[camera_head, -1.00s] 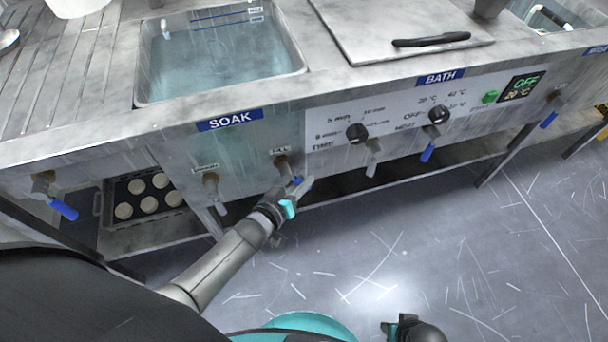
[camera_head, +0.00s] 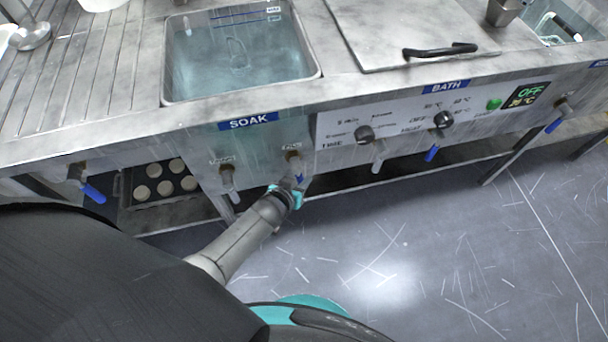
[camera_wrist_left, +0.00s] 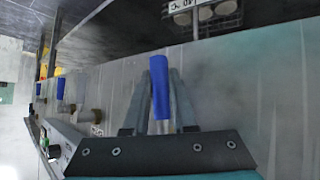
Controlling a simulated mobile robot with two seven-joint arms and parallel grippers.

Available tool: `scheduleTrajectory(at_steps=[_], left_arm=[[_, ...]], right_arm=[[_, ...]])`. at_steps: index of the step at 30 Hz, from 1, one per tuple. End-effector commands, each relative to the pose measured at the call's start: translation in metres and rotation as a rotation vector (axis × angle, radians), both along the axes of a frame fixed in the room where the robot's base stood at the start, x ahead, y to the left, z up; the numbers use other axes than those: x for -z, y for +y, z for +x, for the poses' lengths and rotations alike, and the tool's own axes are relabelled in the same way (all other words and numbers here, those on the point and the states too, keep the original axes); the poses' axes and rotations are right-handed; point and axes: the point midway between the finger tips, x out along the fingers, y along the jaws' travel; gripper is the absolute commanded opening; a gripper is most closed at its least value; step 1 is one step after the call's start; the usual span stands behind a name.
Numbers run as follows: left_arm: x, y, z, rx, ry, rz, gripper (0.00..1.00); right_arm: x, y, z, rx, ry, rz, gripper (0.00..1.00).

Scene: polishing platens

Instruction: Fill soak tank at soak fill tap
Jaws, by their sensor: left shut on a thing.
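The soak tank (camera_head: 240,88) is a steel basin sunk in the counter above the SOAK label, with clear bluish water in it. Level marks show on its back wall. The soak fill tap (camera_head: 293,158) sticks out of the front panel below the tank, right of a second tap (camera_head: 228,178). My left gripper (camera_head: 297,186) is at the fill tap, shut on its blue handle. In the left wrist view the blue handle (camera_wrist_left: 160,88) lies between the two fingers (camera_wrist_left: 160,105). My right gripper is out of view.
The bath lid (camera_head: 400,30) and control panel (camera_head: 345,118) are to the right. Other blue-handled taps stick out at the left (camera_head: 92,192) and right. A tray of pale discs (camera_head: 165,180) sits on the lower shelf. The floor in front is clear.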

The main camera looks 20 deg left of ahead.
Motion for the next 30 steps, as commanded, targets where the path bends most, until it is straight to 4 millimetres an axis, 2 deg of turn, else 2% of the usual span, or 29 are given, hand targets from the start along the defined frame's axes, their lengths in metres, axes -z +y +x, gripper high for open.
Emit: scheduleTrajectory(at_steps=[12, 29, 30], left_arm=[[0.0, 0.007, -0.005, 0.0, 0.079, 0.114, 0.0], [0.001, 0.01, -0.007, 0.001, 0.098, 0.144, 0.0], [0.001, 0.01, -0.007, 0.001, 0.098, 0.144, 0.27]], right_arm=[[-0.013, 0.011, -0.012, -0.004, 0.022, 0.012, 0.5], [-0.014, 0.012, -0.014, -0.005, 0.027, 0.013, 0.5], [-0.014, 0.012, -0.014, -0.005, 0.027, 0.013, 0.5]])
